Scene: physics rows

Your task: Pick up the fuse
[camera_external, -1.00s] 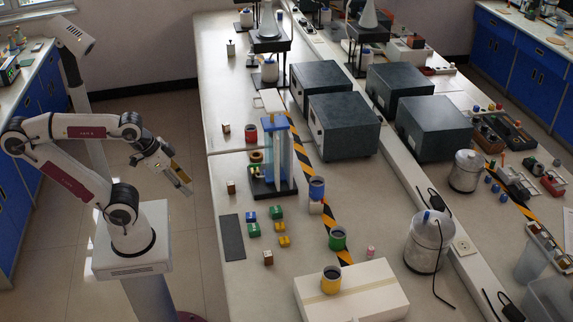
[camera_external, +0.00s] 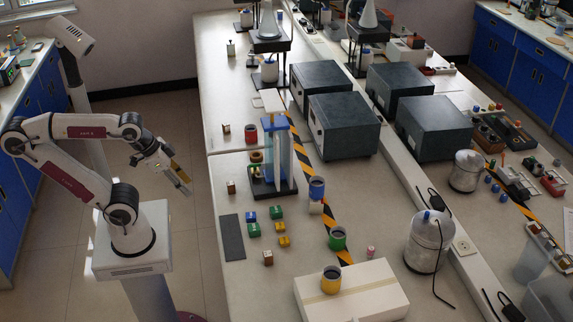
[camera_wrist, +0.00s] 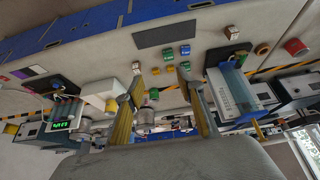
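I cannot tell for sure which thing is the fuse. Candidates are the small coloured blocks on the near bench: a blue block (camera_external: 250,216), two green blocks (camera_external: 254,230) (camera_external: 276,212) and two yellow blocks (camera_external: 282,228) (camera_external: 284,241). They also show in the wrist view as a small cluster, with a blue block (camera_wrist: 185,50) at the top right. My gripper (camera_external: 184,184) hangs left of the bench, well apart from the blocks. In the wrist view my gripper (camera_wrist: 160,80) has its two fingers spread, with nothing held between them.
A dark flat pad (camera_external: 232,237) lies left of the blocks. Small brown-and-white cubes (camera_external: 268,258) (camera_external: 231,187) stand nearby. A blue-framed apparatus (camera_external: 272,165) rises behind. Floor separates my base from the bench.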

